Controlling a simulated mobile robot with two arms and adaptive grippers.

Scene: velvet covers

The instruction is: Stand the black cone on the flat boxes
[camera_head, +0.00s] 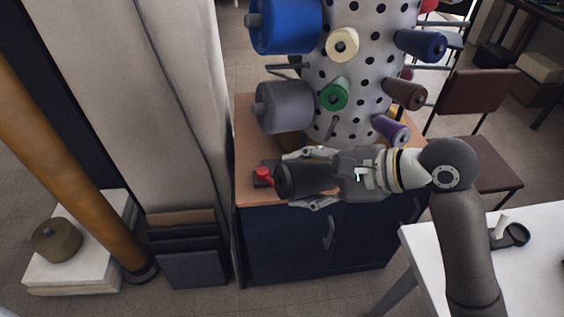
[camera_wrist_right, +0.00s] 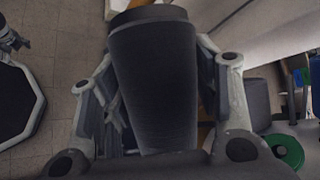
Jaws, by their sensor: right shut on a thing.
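The black cone (camera_head: 300,179) is held on its side by my right gripper (camera_head: 318,178), in front of the cabinet top. Its end points left in the head view. In the right wrist view the cone (camera_wrist_right: 155,80) lies between the two fingers.
An orange-brown pillar (camera_head: 65,155) stands close to the flat boxes. Dark panels (camera_head: 190,268) lean against the wall to their right. A perforated white drum (camera_head: 350,75) with several colored spools stands on the blue cabinet (camera_head: 285,245). A red piece (camera_head: 263,176) shows beside the cone's end.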

